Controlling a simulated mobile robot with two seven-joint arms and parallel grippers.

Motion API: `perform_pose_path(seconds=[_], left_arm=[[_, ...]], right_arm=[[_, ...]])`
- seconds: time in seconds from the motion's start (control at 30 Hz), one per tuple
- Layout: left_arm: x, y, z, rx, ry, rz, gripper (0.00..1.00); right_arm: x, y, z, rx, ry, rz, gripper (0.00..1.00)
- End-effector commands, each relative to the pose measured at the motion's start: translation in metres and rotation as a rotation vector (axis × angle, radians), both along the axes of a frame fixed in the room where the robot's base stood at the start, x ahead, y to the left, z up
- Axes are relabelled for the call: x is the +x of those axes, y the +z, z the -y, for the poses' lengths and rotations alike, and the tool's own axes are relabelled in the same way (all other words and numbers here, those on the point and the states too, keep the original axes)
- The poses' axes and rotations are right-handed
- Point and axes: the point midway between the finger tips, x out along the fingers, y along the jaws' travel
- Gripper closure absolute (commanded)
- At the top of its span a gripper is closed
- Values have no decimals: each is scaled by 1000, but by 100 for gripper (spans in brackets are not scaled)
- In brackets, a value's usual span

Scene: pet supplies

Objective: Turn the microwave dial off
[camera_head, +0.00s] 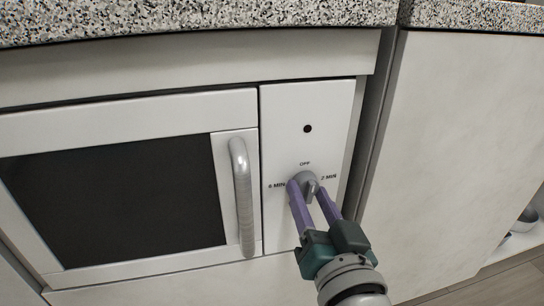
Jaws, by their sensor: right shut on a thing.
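The microwave (135,185) is built into the cabinet front, with a dark window and a vertical handle (241,197). Its grey dial (307,181) sits on the white control panel (290,110), below the label "OFF" and between "4 MIN" on the left and "2 MIN" on the right. My right gripper (308,188) comes up from below with its purple fingers on either side of the dial's grip, shut on it. The fingers partly cover the dial, so its exact pointing direction is hard to tell. My left gripper is not in view.
A speckled countertop (190,15) runs overhead. A plain cabinet panel (455,150) is to the right of the microwave. The door handle stands out left of my right gripper. A bowl-like object (526,219) is low at the far right.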

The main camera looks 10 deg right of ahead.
Motion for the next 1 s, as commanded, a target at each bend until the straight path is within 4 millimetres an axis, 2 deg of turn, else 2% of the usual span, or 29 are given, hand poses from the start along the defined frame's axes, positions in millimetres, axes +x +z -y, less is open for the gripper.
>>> perform_pose_path(seconds=[0.33, 0.83, 0.87, 1.0], left_arm=[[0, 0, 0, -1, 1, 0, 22], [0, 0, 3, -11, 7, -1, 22], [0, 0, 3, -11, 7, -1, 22], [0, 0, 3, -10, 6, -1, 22]], right_arm=[[0, 0, 0, -125, -1, 6, 100], [0, 0, 0, -145, 0, 7, 100], [0, 0, 0, -145, 0, 7, 52], [0, 0, 0, -143, 0, 6, 36]])
